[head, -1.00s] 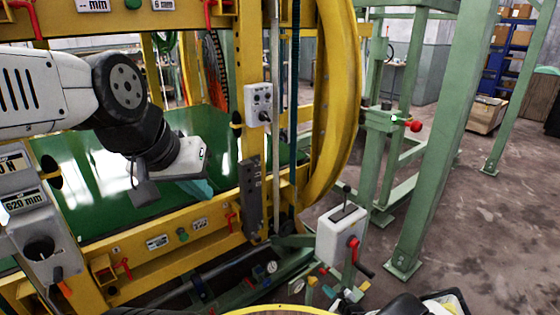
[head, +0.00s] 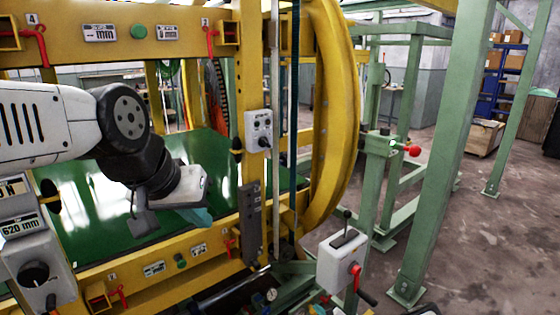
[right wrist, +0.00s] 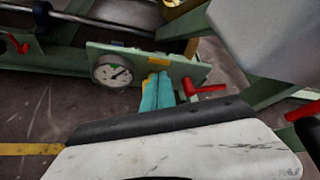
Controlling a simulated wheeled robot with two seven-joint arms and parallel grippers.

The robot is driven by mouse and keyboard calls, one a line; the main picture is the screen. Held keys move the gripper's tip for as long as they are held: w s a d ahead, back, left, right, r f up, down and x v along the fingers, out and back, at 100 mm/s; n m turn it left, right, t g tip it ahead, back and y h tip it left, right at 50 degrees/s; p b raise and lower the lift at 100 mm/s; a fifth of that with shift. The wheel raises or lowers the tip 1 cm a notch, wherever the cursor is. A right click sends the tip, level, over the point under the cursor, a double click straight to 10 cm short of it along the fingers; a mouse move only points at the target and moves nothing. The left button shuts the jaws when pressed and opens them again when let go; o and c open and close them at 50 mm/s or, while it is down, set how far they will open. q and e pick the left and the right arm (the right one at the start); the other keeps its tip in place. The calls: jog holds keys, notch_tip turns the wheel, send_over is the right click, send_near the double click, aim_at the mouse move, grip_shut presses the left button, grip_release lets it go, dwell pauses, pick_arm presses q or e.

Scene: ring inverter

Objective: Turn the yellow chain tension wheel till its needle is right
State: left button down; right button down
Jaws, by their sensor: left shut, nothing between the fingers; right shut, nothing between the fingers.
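A round white gauge (right wrist: 113,73) with a dark needle sits on a green plate in the right wrist view. Its needle seems to point up and right, but its marks are too small to read. The gauge is also near the bottom of the head view (head: 271,295). My right gripper (right wrist: 157,92) is shut, its teal fingers just right of the gauge and in front of the plate. Small yellow parts (right wrist: 147,82) show beside the fingers; I cannot tell whether they belong to the tension wheel. My left gripper (head: 202,216) is shut and empty above the green sheet.
A red handle (right wrist: 205,90) juts from the plate right of my right fingers. A grey box with a red crank (head: 343,262) stands right of the yellow frame (head: 100,52). A green post (head: 445,150) rises farther right. Open floor (head: 500,240) lies at the right.

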jog(key=shift+s+a+f, duration=0.1)
jog(key=shift+f, duration=0.05)
dwell(0.3)
jog(key=shift+s+a+f, duration=0.35)
jog(key=shift+s+a, duration=0.1)
jog(key=shift+a, duration=0.2)
jog(key=shift+s+a+f, duration=0.15)
jog(key=shift+a+f, duration=0.05)
jog(key=shift+s+f, duration=0.1)
jog(key=shift+f, duration=0.1)
dwell(0.4)
jog(key=shift+a+r, duration=0.1)
jog(key=s+d, duration=0.3)
jog(key=s, duration=0.2)
jog(key=shift+d+r, duration=0.15)
jog(key=shift+r, duration=0.05)
dwell(0.5)
